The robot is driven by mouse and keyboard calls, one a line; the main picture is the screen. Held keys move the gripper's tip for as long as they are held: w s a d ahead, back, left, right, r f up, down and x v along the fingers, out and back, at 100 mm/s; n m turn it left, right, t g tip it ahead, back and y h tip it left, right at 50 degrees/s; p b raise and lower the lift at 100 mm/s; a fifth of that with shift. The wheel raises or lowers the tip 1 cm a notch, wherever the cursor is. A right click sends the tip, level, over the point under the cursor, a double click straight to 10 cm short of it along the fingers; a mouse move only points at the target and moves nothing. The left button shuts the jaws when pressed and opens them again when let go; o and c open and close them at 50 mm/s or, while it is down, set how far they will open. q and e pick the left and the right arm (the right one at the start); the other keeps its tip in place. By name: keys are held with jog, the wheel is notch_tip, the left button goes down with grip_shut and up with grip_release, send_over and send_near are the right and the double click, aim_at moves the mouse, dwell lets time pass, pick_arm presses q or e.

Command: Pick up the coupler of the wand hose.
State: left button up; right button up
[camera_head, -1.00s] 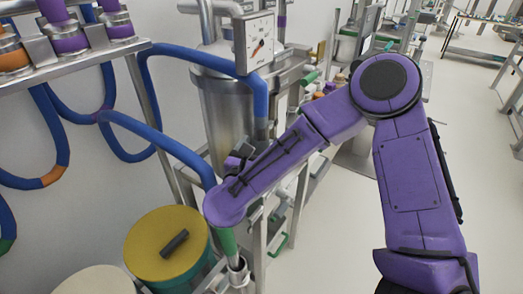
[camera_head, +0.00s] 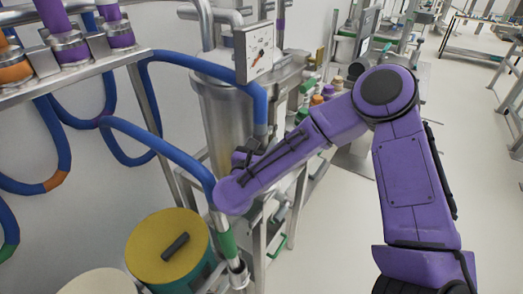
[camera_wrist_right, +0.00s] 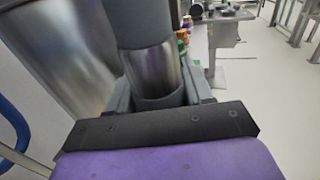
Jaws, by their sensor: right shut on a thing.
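A blue hose (camera_head: 200,69) arches over beside the steel tank and drops to a grey cuff (camera_head: 261,129) behind my right forearm. In the right wrist view, a shiny metal coupler (camera_wrist_right: 153,72) hangs below a dark grey hose end (camera_wrist_right: 140,25). My right gripper (camera_wrist_right: 168,92) is shut around this metal coupler, with grey jaws on both sides of it. My left gripper is not in view.
The steel tank (camera_head: 220,118) with a gauge (camera_head: 258,52) stands close by the held coupler. A second blue hose (camera_head: 160,143) runs to a green-banded end (camera_head: 228,240). A yellow-lidded drum (camera_head: 150,250) stands lower left. The floor at right is clear.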

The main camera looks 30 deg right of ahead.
aim_at(260, 137)
jog(key=shift+w+r, duration=0.15)
jog(key=shift+r, duration=0.45)
jog(key=s+a+r+b, duration=0.1)
jog(key=r, duration=0.1)
jog(key=s+r, duration=0.1)
jog(key=r, duration=0.1)
jog(key=s+a+r+b, duration=0.1)
jog(key=r, duration=0.1)
jog(key=shift+a+r+b, duration=0.2)
jog(key=shift+a+b, duration=0.15)
jog(key=s+a+r+b, duration=0.3)
jog(key=s+a+r, duration=0.2)
jog(key=s+a, duration=0.2)
jog(key=shift+s+r, duration=0.2)
jog(key=shift+r, duration=0.05)
